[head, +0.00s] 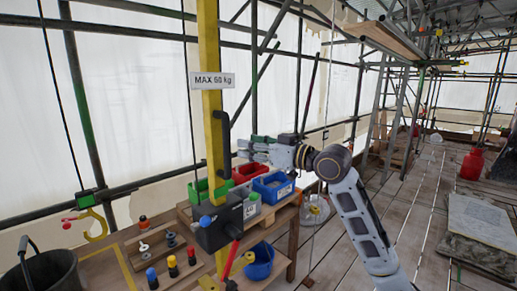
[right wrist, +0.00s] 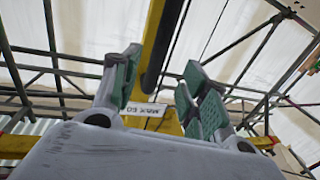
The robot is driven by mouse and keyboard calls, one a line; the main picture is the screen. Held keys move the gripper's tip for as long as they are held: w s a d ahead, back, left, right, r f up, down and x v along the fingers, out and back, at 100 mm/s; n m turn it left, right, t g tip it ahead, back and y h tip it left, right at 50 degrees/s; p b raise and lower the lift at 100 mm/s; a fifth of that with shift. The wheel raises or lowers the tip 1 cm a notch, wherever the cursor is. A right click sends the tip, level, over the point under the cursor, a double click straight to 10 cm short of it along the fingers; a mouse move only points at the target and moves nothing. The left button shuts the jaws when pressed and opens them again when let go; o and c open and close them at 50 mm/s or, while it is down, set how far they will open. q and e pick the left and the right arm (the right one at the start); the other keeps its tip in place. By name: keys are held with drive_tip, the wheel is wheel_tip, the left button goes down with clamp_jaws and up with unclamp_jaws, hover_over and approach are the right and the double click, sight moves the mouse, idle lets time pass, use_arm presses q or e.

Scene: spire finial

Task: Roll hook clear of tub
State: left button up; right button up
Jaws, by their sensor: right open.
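A yellow hook (head: 96,224) hangs under a green-and-black block (head: 87,200) on a dark line at the left of the head view. A dark tub (head: 62,272) with a raised handle stands at the lower left, cut off by the picture edge. The hook shows above and right of the tub, apart from it in the picture. My right gripper (head: 248,147) is open and empty, just right of a black upright handle (head: 226,141) on the yellow post (head: 209,75). In the right wrist view the open green-padded fingers (right wrist: 160,92) point towards the post. My left gripper is not in view.
A dark winch box (head: 219,228) with a red-gripped lever sits on the post. Red (head: 247,172) and blue (head: 273,187) bins stand on the wooden bench behind. A blue bucket (head: 260,266) is below right. Open plank floor lies to the right.

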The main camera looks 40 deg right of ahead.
drive_tip(key=shift+v, duration=0.95)
drive_tip(key=shift+r, duration=0.1)
